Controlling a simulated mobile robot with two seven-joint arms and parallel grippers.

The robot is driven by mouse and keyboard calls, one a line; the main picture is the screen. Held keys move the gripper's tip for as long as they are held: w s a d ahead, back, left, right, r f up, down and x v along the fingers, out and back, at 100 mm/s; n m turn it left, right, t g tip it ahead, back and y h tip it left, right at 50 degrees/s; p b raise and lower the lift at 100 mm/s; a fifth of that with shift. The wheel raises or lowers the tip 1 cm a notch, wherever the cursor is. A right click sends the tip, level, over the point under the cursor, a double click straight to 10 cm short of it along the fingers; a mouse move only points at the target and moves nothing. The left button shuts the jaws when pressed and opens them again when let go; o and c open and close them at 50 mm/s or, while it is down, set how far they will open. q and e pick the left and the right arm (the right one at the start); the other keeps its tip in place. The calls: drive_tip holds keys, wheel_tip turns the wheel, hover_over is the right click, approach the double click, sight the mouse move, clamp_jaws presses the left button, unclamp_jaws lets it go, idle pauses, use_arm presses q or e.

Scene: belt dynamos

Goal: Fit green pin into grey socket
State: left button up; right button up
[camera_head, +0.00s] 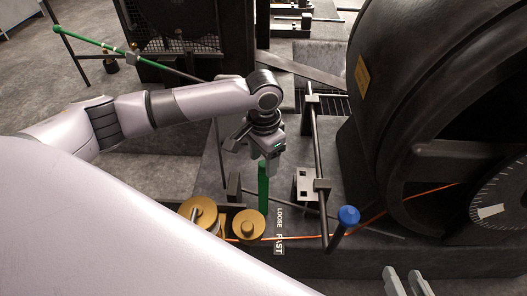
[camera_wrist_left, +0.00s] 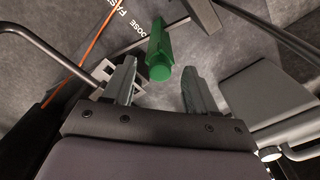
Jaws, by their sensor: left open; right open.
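The green pin (camera_head: 263,184) stands roughly upright just below my left gripper (camera_head: 258,152). In the left wrist view the green pin (camera_wrist_left: 159,52) shows just beyond and between the fingertips of my left gripper (camera_wrist_left: 158,72), which is open with gaps on both sides. What holds the pin's lower end is not clear. A light grey plate with dark square holes (camera_head: 304,184), perhaps the grey socket, is to the right of the pin. It is partly hidden by a finger in the left wrist view (camera_wrist_left: 104,71). My right gripper (camera_head: 407,281) is open and empty at the bottom right.
Brass discs (camera_head: 249,225) and a LOOSE/FAST label (camera_head: 279,231) are near the pin's base. A dark rail and a blue-knobbed lever (camera_head: 348,215) stand to the right, before a large black wheel housing (camera_head: 430,110). An orange cord (camera_head: 385,207) crosses the bench.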

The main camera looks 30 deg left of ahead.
use_arm(q)
drive_tip(key=shift+f, duration=0.6)
